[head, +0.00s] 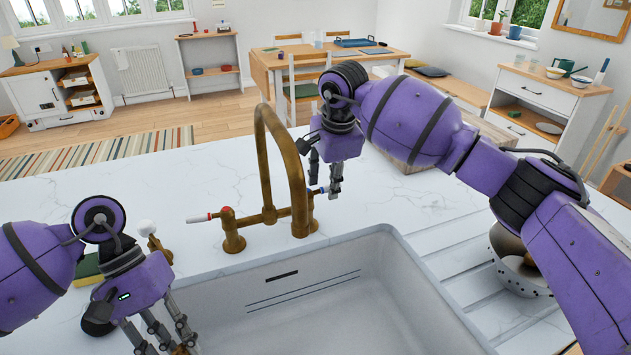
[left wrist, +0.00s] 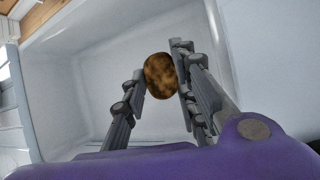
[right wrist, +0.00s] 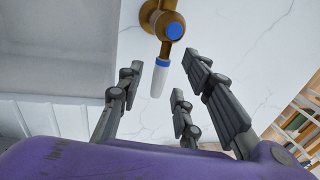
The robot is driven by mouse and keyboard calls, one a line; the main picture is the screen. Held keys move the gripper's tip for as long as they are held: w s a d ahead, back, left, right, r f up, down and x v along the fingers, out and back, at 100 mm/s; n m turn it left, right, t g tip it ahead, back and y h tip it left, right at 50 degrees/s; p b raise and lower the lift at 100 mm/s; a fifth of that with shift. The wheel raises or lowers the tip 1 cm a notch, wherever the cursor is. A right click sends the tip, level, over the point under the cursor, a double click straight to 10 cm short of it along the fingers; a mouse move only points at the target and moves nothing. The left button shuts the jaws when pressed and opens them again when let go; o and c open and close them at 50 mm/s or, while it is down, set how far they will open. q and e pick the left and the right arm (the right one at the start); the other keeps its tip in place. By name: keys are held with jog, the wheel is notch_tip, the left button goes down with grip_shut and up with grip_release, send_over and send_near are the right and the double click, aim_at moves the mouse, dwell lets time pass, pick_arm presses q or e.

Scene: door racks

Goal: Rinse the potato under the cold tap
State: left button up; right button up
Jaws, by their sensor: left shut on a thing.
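The brown potato (left wrist: 160,75) is held between the fingers of my left gripper (left wrist: 158,82), over the white sink (head: 300,295). In the head view my left gripper (head: 165,340) is low at the sink's left side, and the potato is mostly hidden there. The brass tap (head: 298,180) stands behind the sink, with a red-marked lever (head: 200,218) on its left. The cold tap lever (right wrist: 159,78) is white with a blue cap. My right gripper (right wrist: 163,85) is open, with fingers either side of this lever and gaps visible. No water shows under the spout.
A metal colander (head: 515,262) stands on the right counter beside the draining grooves. A green and yellow sponge (head: 88,268) lies behind my left gripper, near a small brass fitting with a white knob (head: 147,228).

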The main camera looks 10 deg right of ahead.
jog(key=shift+f, duration=0.15)
jog(key=shift+c, duration=0.5)
grip_shut()
jog(key=shift+a, duration=0.1)
